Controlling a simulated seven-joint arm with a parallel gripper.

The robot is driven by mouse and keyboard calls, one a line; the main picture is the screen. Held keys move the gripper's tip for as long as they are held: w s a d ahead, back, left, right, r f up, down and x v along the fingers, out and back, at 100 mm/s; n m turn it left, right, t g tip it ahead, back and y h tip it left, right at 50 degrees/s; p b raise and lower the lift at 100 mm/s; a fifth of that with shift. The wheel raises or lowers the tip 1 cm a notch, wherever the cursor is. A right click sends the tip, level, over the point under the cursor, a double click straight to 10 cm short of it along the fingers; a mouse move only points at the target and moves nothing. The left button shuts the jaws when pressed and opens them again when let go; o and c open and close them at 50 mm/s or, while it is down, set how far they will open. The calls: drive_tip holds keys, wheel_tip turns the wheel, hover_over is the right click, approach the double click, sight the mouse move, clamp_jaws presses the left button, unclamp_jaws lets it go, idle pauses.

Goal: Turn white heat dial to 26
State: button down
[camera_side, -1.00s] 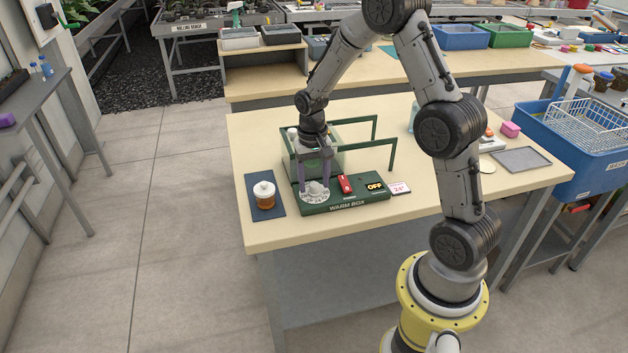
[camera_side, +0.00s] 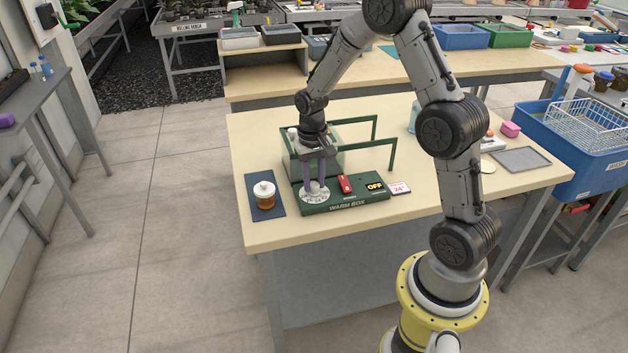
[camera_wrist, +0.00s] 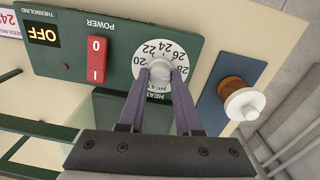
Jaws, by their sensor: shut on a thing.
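The white heat dial (camera_side: 315,193) lies on the front left of the green warm box panel (camera_side: 345,205). In the wrist view the dial (camera_wrist: 158,47) shows numbers around its face, among them 20, 22, 24, 26 and 28, and a raised white knob (camera_wrist: 160,70) at its middle. My gripper (camera_side: 314,184) points down over the dial. In the wrist view its purple fingers (camera_wrist: 160,82) are shut on the knob. I cannot tell which number is set.
A red power switch (camera_side: 346,184) and a black OFF display (camera_side: 375,187) sit right of the dial. A card reading 24° (camera_side: 399,188) is beside them. Green rails (camera_side: 365,162) rise behind.

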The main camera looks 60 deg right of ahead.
sight(313, 185)
drive_tip(key=n, duration=0.6)
drive_tip(key=shift+n, duration=0.4)
idle(0.4)
drive_tip(key=c, duration=0.6)
unclamp_jaws()
wheel_tip(313, 185, up, 14)
drive_tip(key=shift+a, duration=0.25)
